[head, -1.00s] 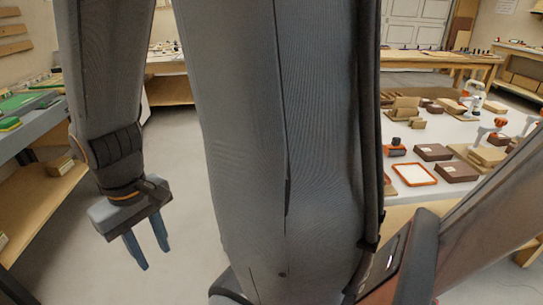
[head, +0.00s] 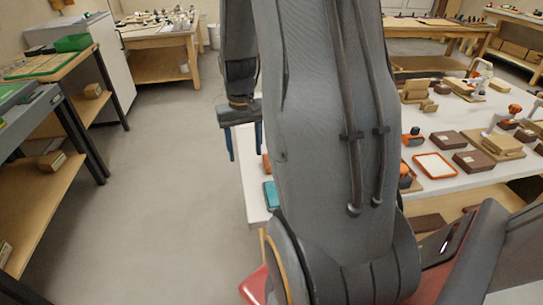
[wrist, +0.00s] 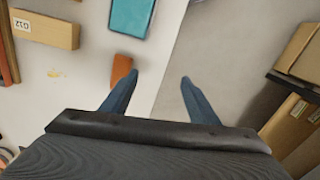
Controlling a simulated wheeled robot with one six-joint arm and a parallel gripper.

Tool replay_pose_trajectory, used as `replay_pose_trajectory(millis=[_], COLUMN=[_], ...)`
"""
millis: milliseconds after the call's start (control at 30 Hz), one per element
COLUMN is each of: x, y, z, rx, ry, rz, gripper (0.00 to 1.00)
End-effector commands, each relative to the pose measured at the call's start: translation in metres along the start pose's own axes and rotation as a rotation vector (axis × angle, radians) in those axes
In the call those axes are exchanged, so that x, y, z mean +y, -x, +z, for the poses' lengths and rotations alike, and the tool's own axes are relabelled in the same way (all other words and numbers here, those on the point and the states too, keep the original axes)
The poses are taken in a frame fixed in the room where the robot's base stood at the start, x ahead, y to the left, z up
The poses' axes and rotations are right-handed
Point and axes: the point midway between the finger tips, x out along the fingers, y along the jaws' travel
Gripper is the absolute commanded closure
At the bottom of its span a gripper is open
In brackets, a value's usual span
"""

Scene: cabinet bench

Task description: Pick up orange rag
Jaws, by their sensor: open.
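A small orange-brown piece, which looks like the orange rag (wrist: 122,69), lies on the white table (wrist: 92,90) near its edge in the wrist view. It is just beyond the tip of the left finger. In the head view, a sliver of orange (head: 266,165) at the table's left edge seems to be the same piece, mostly hidden by my arm. My gripper (wrist: 160,77) is open and empty, its fingers straddling the table edge in the wrist view. In the head view my gripper (head: 245,155) points down beside the table's left end, partly behind my arm.
A teal block (wrist: 131,16) lies beside the orange piece. A cardboard box (wrist: 45,29) sits farther left on the table. Brown boxes and an orange-rimmed tray (head: 435,166) stand on the table's right part. Open floor (head: 175,190) lies left of the table.

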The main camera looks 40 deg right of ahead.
Motion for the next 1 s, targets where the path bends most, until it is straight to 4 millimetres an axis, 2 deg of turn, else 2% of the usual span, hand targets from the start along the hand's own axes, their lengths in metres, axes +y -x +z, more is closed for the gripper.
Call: replay_pose_trajectory(millis=[33,100,200,300,767,1000], x=[0.022,0.044,0.068,0.082,0.086,0.087], y=[0.003,0.001,-0.002,-0.004,-0.041,-0.07], z=[-0.009,-0.02,-0.031,-0.036,-0.037,-0.036], rx=[-0.004,-0.002,-0.002,-0.002,-0.003,-0.003], ry=[-0.04,-0.079,-0.12,-0.142,-0.147,-0.147], rz=[0.0,0.0,0.001,0.001,0.001,0.001], gripper=[0.45,0.45,0.45,0.45,0.45,0.45])
